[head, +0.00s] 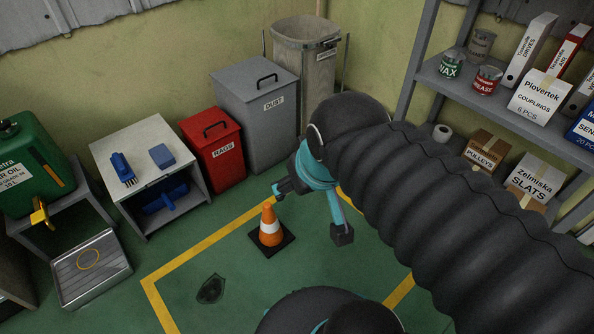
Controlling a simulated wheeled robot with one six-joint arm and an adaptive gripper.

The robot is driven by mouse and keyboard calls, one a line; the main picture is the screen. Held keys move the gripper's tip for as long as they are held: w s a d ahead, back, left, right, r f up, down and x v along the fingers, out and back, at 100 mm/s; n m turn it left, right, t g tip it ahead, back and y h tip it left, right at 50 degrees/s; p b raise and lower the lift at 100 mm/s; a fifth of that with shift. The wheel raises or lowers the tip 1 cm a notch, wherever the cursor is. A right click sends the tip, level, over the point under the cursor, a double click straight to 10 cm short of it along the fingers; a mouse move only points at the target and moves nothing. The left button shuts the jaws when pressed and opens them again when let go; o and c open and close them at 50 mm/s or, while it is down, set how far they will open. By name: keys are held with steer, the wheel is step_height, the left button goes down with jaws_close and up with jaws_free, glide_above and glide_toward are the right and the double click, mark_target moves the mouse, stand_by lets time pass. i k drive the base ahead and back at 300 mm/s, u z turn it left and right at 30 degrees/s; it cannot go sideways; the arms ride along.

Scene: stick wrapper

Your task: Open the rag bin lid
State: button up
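The rag bin (219,164) is a red box labelled "RAGS" standing against the back wall. Its red lid (199,122) lies flat and looks shut, with a dark bar handle (215,128) on top. My gripper (311,212) is in front of and to the right of the bin, apart from it. Its two teal, dark-tipped fingers are spread wide, with nothing seen between them. My black sleeved arm reaches in from the right and hides part of the floor and shelf.
A taller grey dust bin (265,130) stands close at the rag bin's right. A white table (130,140) with brushes is at its left. An orange cone (270,226) stands below my gripper. Shelves (450,85) stand right.

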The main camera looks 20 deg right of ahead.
mark_target(207, 122)
steer(key=k, duration=0.4)
steer(key=u, duration=0.9)
steer(key=i, duration=0.8)
steer(key=z, duration=0.5)
steer(key=i, duration=0.6)
steer(key=z, duration=0.55)
